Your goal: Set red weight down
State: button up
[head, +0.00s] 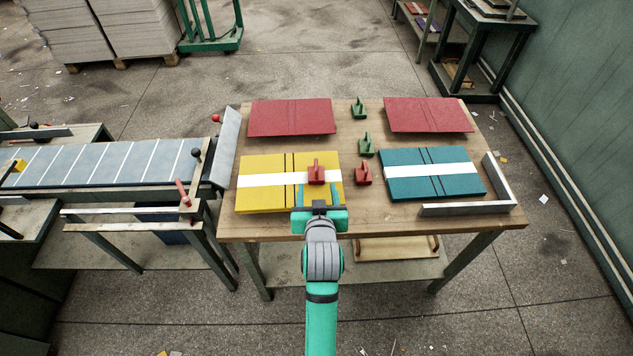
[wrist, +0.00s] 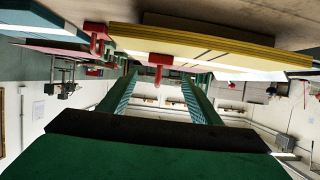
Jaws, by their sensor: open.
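A red weight (head: 316,174) with an upright handle stands on the yellow board stack (head: 262,197), over its white band toward the right edge. My gripper (head: 319,190) is open at the near side of this weight. In the wrist view, which looks upside down, the weight (wrist: 159,60) shows between the two spread fingers (wrist: 160,80), with a gap on each side and no finger touching it. A second red weight (head: 363,175) stands on the bare table between the yellow and teal stacks; it also shows in the wrist view (wrist: 97,31).
A teal stack (head: 405,188) lies at right beside a metal corner stop (head: 497,183). Two red boards (head: 292,117) (head: 428,115) lie at the back. Green weights (head: 359,109) (head: 366,146) stand between. A feeder conveyor (head: 110,165) adjoins at left.

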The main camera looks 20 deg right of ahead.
jog(key=s+a+f+t+y, duration=0.1)
jog(key=s+a+f, duration=0.3)
jog(key=s+a, duration=0.4)
jog(key=s+a+f+y, duration=0.1)
jog(key=s+a+f, duration=0.4)
jog(key=s, duration=0.6)
jog(key=s+a+r+n+y, duration=0.1)
jog(key=s+r, duration=0.1)
jog(key=s, duration=0.7)
jog(key=s+a+r+n+t, duration=0.1)
jog(key=s+a+r+n, duration=0.1)
jog(key=s, duration=0.7)
jog(key=shift+a+r+y, duration=0.15)
jog(key=shift+a+y, duration=0.15)
jog(key=shift+y, duration=0.1)
